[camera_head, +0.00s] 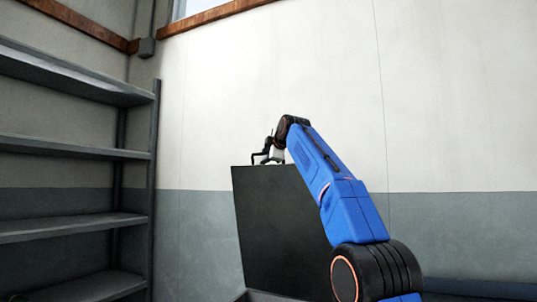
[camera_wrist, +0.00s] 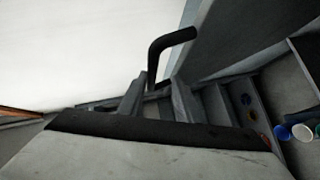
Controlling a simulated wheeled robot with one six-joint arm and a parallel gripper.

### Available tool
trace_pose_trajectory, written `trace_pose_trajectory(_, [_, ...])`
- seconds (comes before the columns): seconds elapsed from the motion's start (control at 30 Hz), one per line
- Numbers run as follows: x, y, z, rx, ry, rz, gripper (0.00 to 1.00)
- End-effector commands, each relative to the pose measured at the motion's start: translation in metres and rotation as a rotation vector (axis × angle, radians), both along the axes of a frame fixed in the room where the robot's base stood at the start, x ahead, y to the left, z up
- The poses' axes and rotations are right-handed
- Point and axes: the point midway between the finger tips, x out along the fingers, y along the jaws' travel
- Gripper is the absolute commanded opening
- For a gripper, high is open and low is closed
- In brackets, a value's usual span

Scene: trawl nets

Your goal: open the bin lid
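The bin lid (camera_head: 280,225) is a dark flat panel standing nearly upright in the head view. A strip of the bin's rim (camera_head: 262,297) shows below it; the inside is hidden. My gripper (camera_head: 268,156) is at the lid's top edge, small and partly hidden by my arm. In the wrist view my gripper's two grey fingers (camera_wrist: 158,98) stand apart. A black bent handle (camera_wrist: 172,40) reaches down between them, close to the left finger, with a gap on its right. The grey panel (camera_wrist: 252,32) beside it seems to be the lid.
Grey metal shelving (camera_head: 75,145) stands on the left, its visible boards empty. A plain wall (camera_head: 450,100) is behind the lid. Blue and white round containers (camera_wrist: 302,132) show at the right of the wrist view; I cannot tell what they stand on.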

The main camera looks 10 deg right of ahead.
Motion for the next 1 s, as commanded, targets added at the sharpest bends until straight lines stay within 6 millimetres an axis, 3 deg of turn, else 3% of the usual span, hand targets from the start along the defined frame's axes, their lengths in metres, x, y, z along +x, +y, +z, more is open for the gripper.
trace_pose_trajectory(0.37, [-0.029,-0.005,0.007,0.001,0.001,-0.001,0.29])
trace_pose_trajectory(1.0, [-0.12,-0.023,0.029,0.001,-0.001,0.0,0.29])
